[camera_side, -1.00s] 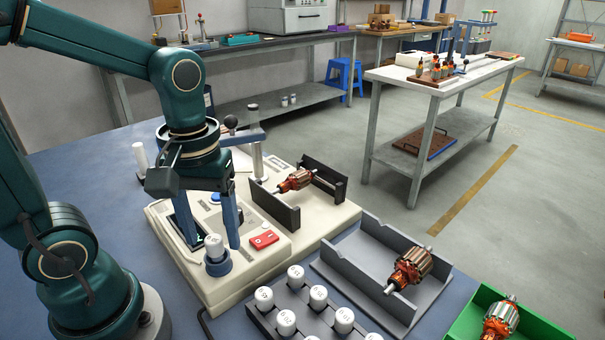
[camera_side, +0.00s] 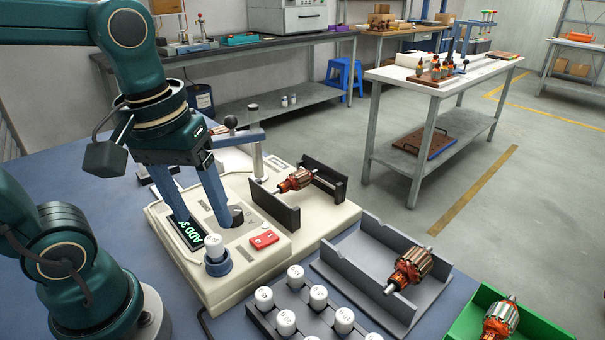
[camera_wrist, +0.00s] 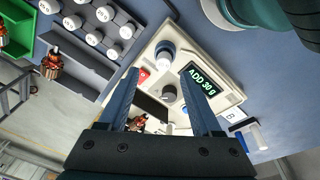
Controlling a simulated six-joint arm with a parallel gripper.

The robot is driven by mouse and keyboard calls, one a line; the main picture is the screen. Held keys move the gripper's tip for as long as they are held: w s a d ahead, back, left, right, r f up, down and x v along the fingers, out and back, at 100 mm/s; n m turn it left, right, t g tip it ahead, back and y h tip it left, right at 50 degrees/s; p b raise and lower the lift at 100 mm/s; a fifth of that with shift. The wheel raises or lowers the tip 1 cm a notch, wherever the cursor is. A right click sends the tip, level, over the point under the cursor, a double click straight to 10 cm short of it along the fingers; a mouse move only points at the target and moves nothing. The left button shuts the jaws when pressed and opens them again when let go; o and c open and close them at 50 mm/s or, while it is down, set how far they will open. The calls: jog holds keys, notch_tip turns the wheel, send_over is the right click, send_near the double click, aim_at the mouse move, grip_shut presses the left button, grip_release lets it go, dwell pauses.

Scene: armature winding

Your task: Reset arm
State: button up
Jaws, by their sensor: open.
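My gripper (camera_side: 205,222) is open and empty, its two blue fingers slanting down over the cream machine (camera_side: 310,232). In the wrist view the gripper (camera_wrist: 160,72) has a wide gap between its fingers. The machine's display (camera_wrist: 202,80) reads "ADD 30 g". A copper-wound armature (camera_side: 296,180) lies between the machine's dark supports. Whether a fingertip touches the machine is unclear.
A dark rack (camera_side: 263,322) holds several numbered white weights. A grey cradle (camera_side: 345,272) carries a second armature (camera_side: 412,268), and a green bin (camera_side: 555,330) holds a third. A post with a lever arm (camera_side: 255,150) rises behind the gripper. A red button (camera_side: 264,239) is near the weight.

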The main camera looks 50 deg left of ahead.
jog(key=shift+w+d+f+m+t, duration=0.1)
jog(key=shift+m+t, duration=0.55)
jog(key=shift+m, duration=0.5)
jog(key=shift+w+d+f+m+t, duration=0.15)
jog(key=shift+m+t, duration=0.45)
jog(key=shift+m, duration=0.6)
jog(key=shift+s+d+f+m+t, duration=0.1)
jog(key=shift+m+t, duration=0.55)
jog(key=shift+m, duration=0.5)
